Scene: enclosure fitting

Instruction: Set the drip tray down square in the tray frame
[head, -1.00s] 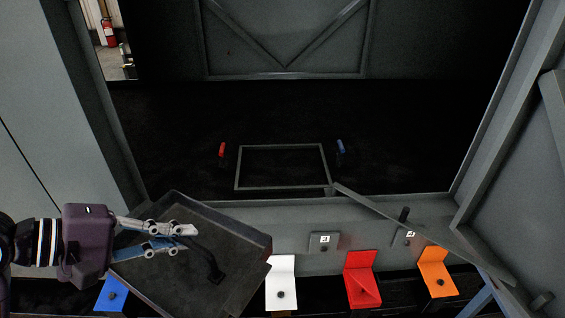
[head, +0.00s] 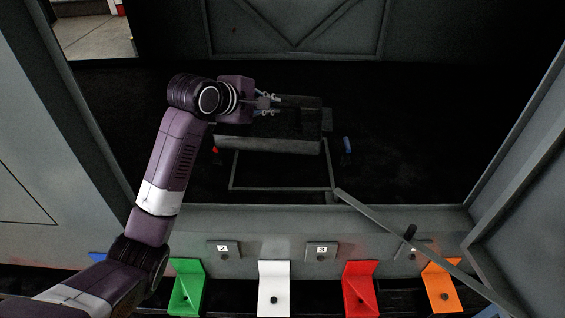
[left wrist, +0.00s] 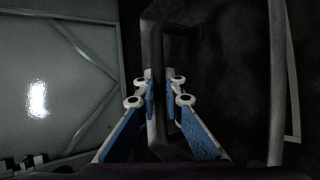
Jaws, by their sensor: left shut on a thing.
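The dark grey drip tray (head: 268,145) hangs from my left gripper (head: 276,106) inside the enclosure in the head view. The gripper is shut on the tray's handle, which also shows as a dark bar between the fingers in the left wrist view (left wrist: 157,125). The thin grey tray frame (head: 282,189) lies on the dark floor. The tray overlaps the frame's far side and reaches behind it; the frame's near part is empty. The tray appears raised, though its height is hard to tell. My right gripper is not in view.
A red marker (head: 215,150) and a blue marker (head: 347,146) stand beside the frame. A grey bar (head: 400,232) slants across the front right. White (head: 274,271), red (head: 359,273), green (head: 187,272) and orange (head: 437,271) brackets line the front.

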